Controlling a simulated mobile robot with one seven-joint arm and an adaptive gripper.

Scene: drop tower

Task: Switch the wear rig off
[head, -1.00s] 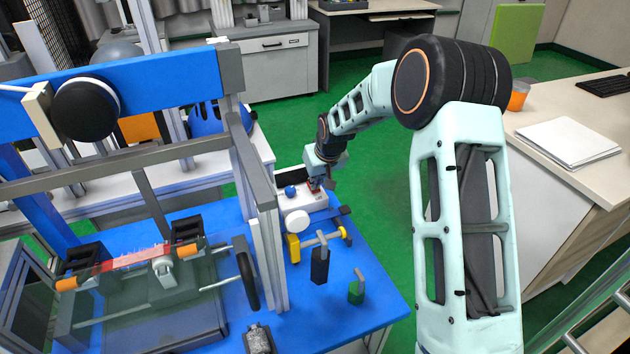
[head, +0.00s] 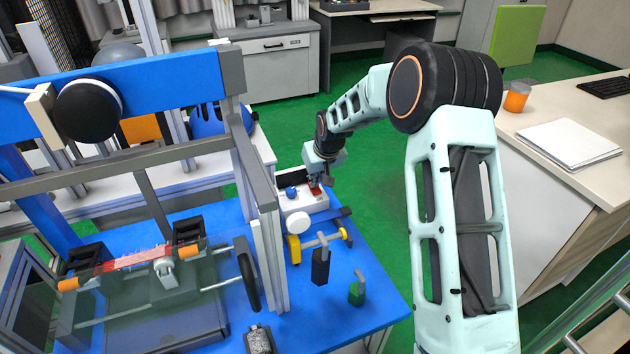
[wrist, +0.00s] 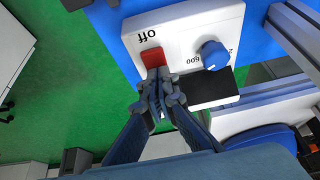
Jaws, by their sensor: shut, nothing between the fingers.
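The wear rig's white control box (head: 306,205) stands at the back of the blue table. It has a red switch (head: 316,189) and a blue knob (head: 291,192). In the wrist view, the box face (wrist: 185,30) carries the word "off" beside the red switch (wrist: 153,56), and the blue knob (wrist: 213,54) with a number scale is to the right. My gripper (wrist: 158,78) is shut and empty, its tips at the near edge of the red switch and covering part of it. I cannot tell whether they touch. In the head view, my gripper (head: 325,188) is right at the switch.
The rig's grey frame post (head: 268,250) rises left of the box. A yellow-ended clamp (head: 318,241), a black-handled tool (head: 320,265) and a green weight (head: 356,291) are on the table in front. Green floor (head: 385,215) lies open to the right.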

